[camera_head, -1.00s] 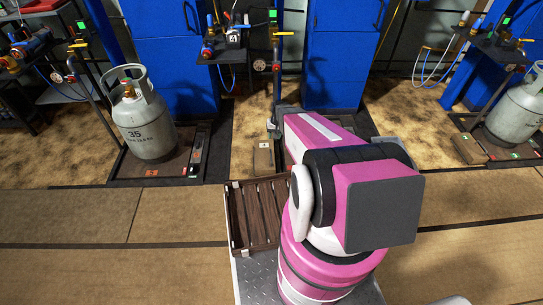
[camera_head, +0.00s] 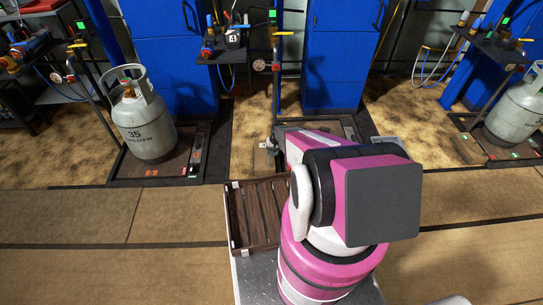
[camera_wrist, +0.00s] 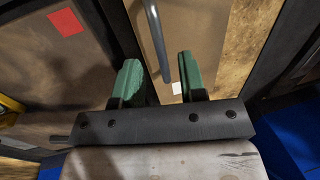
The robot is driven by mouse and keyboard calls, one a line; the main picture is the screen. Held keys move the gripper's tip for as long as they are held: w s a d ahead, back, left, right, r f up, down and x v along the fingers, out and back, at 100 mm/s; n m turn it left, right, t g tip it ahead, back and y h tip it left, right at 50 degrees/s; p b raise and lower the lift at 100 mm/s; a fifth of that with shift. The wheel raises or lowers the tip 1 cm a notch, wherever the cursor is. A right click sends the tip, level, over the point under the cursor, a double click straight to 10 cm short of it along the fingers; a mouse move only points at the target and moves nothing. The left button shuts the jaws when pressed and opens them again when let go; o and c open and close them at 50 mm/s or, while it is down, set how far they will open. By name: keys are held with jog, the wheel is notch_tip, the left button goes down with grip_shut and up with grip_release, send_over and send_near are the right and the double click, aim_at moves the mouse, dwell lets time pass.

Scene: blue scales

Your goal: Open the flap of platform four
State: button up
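A box marked 4 (camera_head: 233,38) hangs above platform four, which my arm mostly hides in the head view. A brown board that looks like the flap (camera_head: 263,162) shows at the platform's left edge. In the wrist view this flap (camera_wrist: 196,38) is a flat tan board beside a dark frame rail, with a small white square. A grey bar handle (camera_wrist: 154,35) runs over it, its lower end between my fingers in the picture. My gripper (camera_wrist: 160,70) has two green fingers apart; I see no contact with the handle, and depth is unclear. It is small and partly hidden in the head view (camera_head: 272,145).
A grey gas cylinder (camera_head: 145,125) stands on the left platform, another (camera_head: 515,110) on the right one. Blue cabinets (camera_head: 335,60) stand behind. A slatted wooden tray (camera_head: 255,215) lies by my arm. A red square (camera_wrist: 66,22) marks the platform surface.

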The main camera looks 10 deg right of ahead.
jog(key=shift+a+f, duration=0.15)
jog(key=shift+f, duration=0.6)
jog(key=shift+a+f, duration=0.15)
jog(key=shift+f, duration=0.55)
grip_shut()
jog(key=shift+r, duration=0.1)
